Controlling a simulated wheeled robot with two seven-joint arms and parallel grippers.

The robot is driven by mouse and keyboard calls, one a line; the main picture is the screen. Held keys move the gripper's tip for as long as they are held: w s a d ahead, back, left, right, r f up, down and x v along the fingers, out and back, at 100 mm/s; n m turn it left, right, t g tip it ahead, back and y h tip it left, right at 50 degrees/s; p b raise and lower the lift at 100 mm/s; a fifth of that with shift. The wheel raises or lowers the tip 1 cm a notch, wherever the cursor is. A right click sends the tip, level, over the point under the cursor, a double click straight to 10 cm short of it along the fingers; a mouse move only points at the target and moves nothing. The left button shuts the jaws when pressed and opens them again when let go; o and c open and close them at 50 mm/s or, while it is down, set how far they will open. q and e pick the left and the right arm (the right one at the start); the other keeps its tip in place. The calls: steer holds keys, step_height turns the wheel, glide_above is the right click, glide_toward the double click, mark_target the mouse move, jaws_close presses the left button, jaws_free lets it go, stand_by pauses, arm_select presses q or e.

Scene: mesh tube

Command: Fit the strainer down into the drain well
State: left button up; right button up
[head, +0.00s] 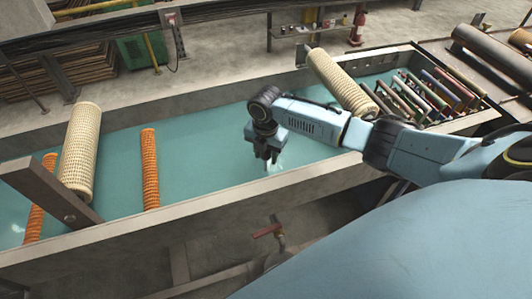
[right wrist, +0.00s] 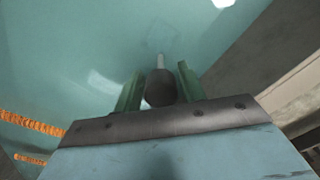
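My right gripper (head: 268,158) hangs over the middle of the blue-green tank floor, pointing down. In the right wrist view its two green fingers (right wrist: 160,78) stand apart. A dark rounded piece (right wrist: 161,90) with a thin pale stem (right wrist: 160,61) sits between them, close to both; I cannot tell whether they grip it or whether it is the strainer. A faint square outline (right wrist: 160,35) shows on the surface beyond the fingertips; I cannot tell whether it is the drain well. My left gripper is not in view.
Orange ribbed tubes (head: 149,168) lie at the left. A brown beam (head: 45,190) crosses the tank's left end. Several coloured rods (head: 430,92) fill the right end. The near rim (head: 200,212) borders the tank.

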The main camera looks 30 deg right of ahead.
steer(key=shift+o, duration=1.3)
steer(key=shift+r, duration=0.1)
step_height(320, 180, up, 13)
steer(key=shift+p, duration=0.3)
